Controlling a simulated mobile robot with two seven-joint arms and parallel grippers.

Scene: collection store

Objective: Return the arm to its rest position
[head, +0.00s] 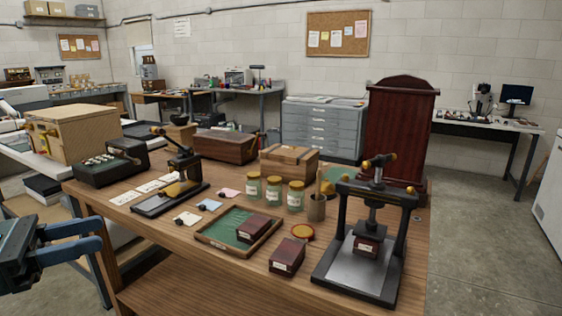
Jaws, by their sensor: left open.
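My left gripper (98,233) comes in from the left edge, low in the head view. Its two blue fingers are apart, with nothing visible between them. It is in front of the wooden table's (140,240) left side and apart from the things on top. My right gripper is not in view. A green-lined tray (219,234) holds a dark red box (254,228). Another dark red box (287,256) lies on the table in front of it. A third small box (366,246) sits under the screw of a black press (345,256).
Glass jars (274,190), a brush cup (316,208), a stamping device (180,180) and wooden boxes (290,161) crowd the table. A dark red cabinet (399,130) stands behind. The floor (480,240) at right is clear.

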